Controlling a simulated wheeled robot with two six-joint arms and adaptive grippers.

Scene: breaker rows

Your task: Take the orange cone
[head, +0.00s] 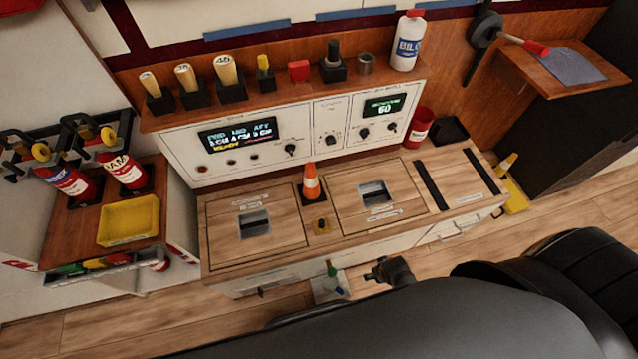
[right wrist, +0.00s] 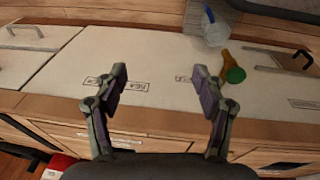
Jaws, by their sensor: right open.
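The orange cone (head: 311,183) has a white band and stands upright on a dark square base. In the head view it is at the middle of the wooden counter, between two square panels with recessed grey openings. My right gripper (right wrist: 160,90) shows in the right wrist view with its two fingers spread apart and nothing between them. It is over a pale surface with printed labels, and the cone does not show in that view. A dark piece at the counter's front edge in the head view is unclear. My left gripper does not show.
A yellow tray (head: 128,221) and red bottles stand on the left cart. A shelf behind holds several tools and a white bottle (head: 407,41). A red cup (head: 418,127) is at the counter's right. A green-capped brown bottle (right wrist: 228,67) lies near the right finger.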

